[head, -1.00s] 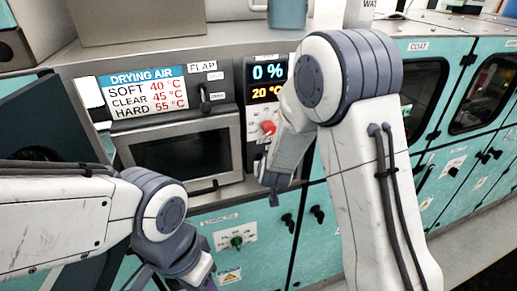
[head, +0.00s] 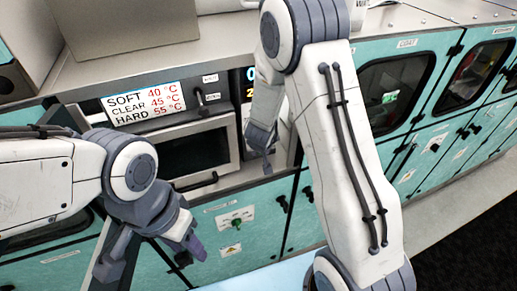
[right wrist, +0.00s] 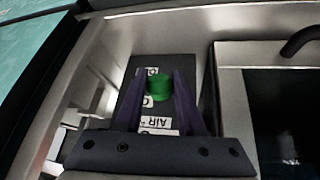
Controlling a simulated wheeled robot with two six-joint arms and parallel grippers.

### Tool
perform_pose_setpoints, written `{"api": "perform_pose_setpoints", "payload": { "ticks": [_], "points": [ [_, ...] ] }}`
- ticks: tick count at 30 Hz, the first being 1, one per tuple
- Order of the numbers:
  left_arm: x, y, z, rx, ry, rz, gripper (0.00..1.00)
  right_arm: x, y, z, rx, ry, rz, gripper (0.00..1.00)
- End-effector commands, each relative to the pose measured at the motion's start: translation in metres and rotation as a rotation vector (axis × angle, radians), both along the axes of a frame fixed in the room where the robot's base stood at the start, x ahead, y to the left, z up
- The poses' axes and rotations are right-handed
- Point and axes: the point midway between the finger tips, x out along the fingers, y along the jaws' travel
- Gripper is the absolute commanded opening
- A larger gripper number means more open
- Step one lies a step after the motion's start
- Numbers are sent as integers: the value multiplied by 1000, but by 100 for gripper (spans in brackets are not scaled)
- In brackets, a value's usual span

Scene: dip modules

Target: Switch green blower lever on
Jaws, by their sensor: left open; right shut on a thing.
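In the right wrist view a green lever knob (right wrist: 158,87) sits between the two dark purple fingers of my right gripper (right wrist: 158,92), which is shut on it. Behind it is a dark panel (right wrist: 128,108) with small white labels, one reading AIR. In the head view my right gripper (head: 262,140) is at the control panel right of the oven-like box, and it hides the knob there. My left gripper (head: 188,250) is open and empty, hanging in front of the lower teal cabinets.
A black flap lever (head: 200,97) is beside the sign. Another small green knob (head: 236,222) is on the lower cabinet. Teal cabinets with windows (head: 400,90) run along the right.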

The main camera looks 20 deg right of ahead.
Motion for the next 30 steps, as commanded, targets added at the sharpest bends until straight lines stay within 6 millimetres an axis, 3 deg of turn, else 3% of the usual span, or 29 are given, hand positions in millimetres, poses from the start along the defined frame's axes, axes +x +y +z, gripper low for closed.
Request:
{"api": "perform_pose_setpoints", "payload": {
  "ticks": [8, 9, 11, 23, 30],
  "points": [
    [0, 0, 0, 0, 0, 0, 50, 1, -1, 0, 0, -2, 0, 0],
    [0, 0, 0, 0, 0, 0, 50, 1, -1, 0, 0, -2, 0, 50],
    [0, 0, 0, 0, 0, 0, 50, 1, -1, 0, 0, -2, -1, 68],
    [0, 0, 0, 0, 0, 0, 50, -2, 0, 5, 0, -3, -1, 68],
    [0, 0, 0, 0, 0, 0, 50, -19, 6, 37, 1, -7, -1, 68]
  ]
}}
